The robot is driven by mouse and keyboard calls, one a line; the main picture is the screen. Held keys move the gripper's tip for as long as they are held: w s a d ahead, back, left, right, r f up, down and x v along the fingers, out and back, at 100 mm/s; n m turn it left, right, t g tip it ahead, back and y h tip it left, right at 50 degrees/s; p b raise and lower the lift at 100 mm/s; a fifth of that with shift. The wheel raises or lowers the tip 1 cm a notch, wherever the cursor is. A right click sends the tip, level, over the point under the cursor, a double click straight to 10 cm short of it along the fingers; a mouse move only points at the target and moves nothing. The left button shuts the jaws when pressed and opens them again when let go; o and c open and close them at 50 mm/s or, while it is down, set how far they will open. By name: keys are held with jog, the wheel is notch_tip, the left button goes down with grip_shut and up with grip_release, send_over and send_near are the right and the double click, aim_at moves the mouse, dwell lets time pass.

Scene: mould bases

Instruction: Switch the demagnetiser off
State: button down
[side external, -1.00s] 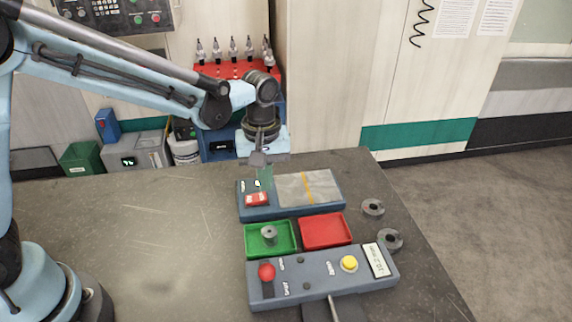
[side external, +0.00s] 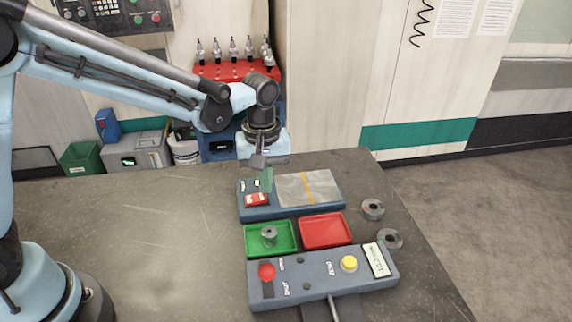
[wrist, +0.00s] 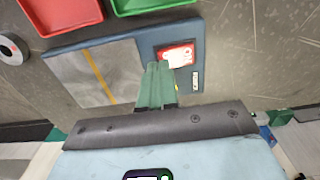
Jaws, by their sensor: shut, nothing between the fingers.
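The demagnetiser (side external: 292,209) is a blue-grey box on the bench with a grey top plate (side external: 309,188) crossed by an orange line. Its red switch (side external: 257,199) is at the left of its top, and it also shows in the wrist view (wrist: 177,55). I cannot tell which way the switch is tipped. My gripper (side external: 265,180) is shut and empty, its green fingers pointing down over the box's back left, just behind the switch. In the wrist view the fingertips (wrist: 158,66) overlap the switch's near edge. I cannot tell whether they touch it.
A green tray (side external: 249,252) holding a grey ring part (side external: 269,234) and a red tray (side external: 347,242) stand in front of the box. A control panel (side external: 307,292) with red and yellow buttons is nearer. Two rings (side external: 373,209) lie at right. The bench's left is clear.

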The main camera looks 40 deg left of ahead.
jog(key=shift+f, duration=0.9)
dwell(0.4)
jog(key=shift+r, duration=3.55)
jog(key=shift+a+r, duration=0.1)
jog(key=shift+a, duration=0.05)
jog(key=s+a+r+m+t, duration=0.3)
jog(key=s+a+m+t, duration=0.4)
jog(key=s+a+m, duration=0.2)
jog(key=shift+s+a+r, duration=0.2)
jog(key=shift+s+a, duration=0.3)
jog(key=shift+s, duration=0.9)
